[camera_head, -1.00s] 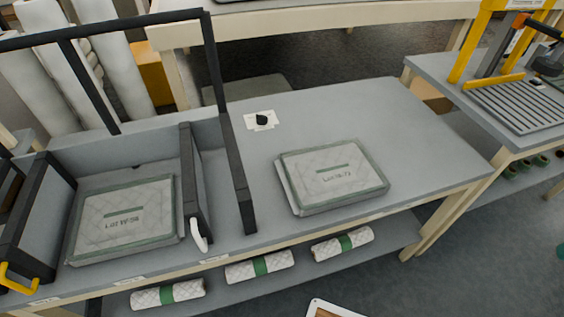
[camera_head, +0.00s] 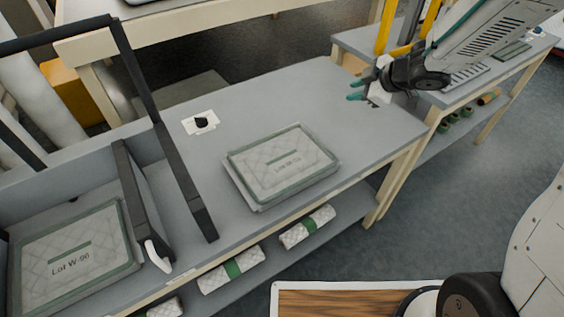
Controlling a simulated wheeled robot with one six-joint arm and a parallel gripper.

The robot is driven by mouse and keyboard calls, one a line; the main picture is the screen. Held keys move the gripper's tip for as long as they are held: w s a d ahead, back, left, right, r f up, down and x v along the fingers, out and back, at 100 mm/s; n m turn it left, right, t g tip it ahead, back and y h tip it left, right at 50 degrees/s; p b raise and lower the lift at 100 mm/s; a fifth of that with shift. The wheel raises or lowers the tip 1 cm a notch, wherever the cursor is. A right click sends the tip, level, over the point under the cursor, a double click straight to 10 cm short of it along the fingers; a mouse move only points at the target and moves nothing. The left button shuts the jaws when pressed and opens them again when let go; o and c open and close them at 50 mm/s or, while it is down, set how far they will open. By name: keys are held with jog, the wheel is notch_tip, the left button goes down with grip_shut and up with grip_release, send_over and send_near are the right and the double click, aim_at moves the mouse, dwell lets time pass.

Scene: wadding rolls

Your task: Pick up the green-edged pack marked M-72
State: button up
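A flat quilted pack with a green edge (camera_head: 283,167) lies on the bare part of the grey table (camera_head: 300,95). Its printed lot mark is too blurred to read surely. A second green-edged pack (camera_head: 68,262) lies at the lower left inside a dark-framed fixture; its mark looks like "Lot W-90". My gripper (camera_head: 359,88) is at the upper right, above the table's far right part, with its teal fingertips apart and nothing between them. It is clear of both packs, to the upper right of the one on the open table.
A black frame post (camera_head: 185,185) stands between the packs. A white card with a black knob (camera_head: 201,122) lies at the back. White rolls with green bands (camera_head: 232,269) lie on the shelf below. Another table (camera_head: 350,50) with a yellow frame stands at the upper right.

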jog(key=s+a+f+n+g+y, duration=0.4)
jog(key=s+a+f+g, duration=0.15)
jog(key=f, duration=0.25)
jog(key=n+g+y, duration=0.2)
jog(key=g, duration=0.5)
send_near(297, 182)
jog(key=shift+w+a+f, duration=0.2)
jog(key=shift+f, duration=0.05)
jog(key=shift+n, duration=0.3)
jog(key=x, duration=0.7)
jog(key=shift+s+r, duration=0.15)
jog(key=shift+s, duration=0.25)
jog(key=shift+s+a, duration=0.1)
jog(key=shift+a, duration=0.2)
grip_shut()
